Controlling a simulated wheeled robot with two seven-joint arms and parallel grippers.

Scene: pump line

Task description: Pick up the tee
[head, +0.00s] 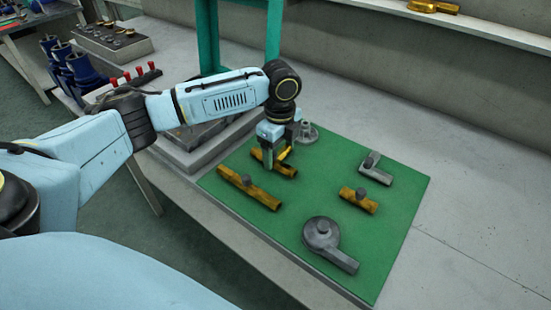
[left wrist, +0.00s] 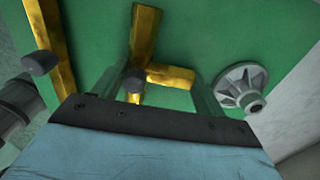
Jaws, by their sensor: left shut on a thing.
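The brass tee (head: 285,169) lies on the green mat (head: 408,215) under my left gripper (head: 272,163). In the left wrist view the tee (left wrist: 144,38) shows its straight bar and a side branch, with a grey knob between the fingers. My left gripper (left wrist: 157,88) points down and is shut on the tee, which still appears to be at mat level. The fingers and palm hide part of the tee. My right gripper is not in view.
Close by are a longer brass pipe (head: 249,189) and a grey flanged part (head: 308,133). A short brass piece (head: 359,200), a grey elbow (head: 377,168) and a round grey part (head: 324,235) lie on the mat. A green post (head: 273,35) stands behind.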

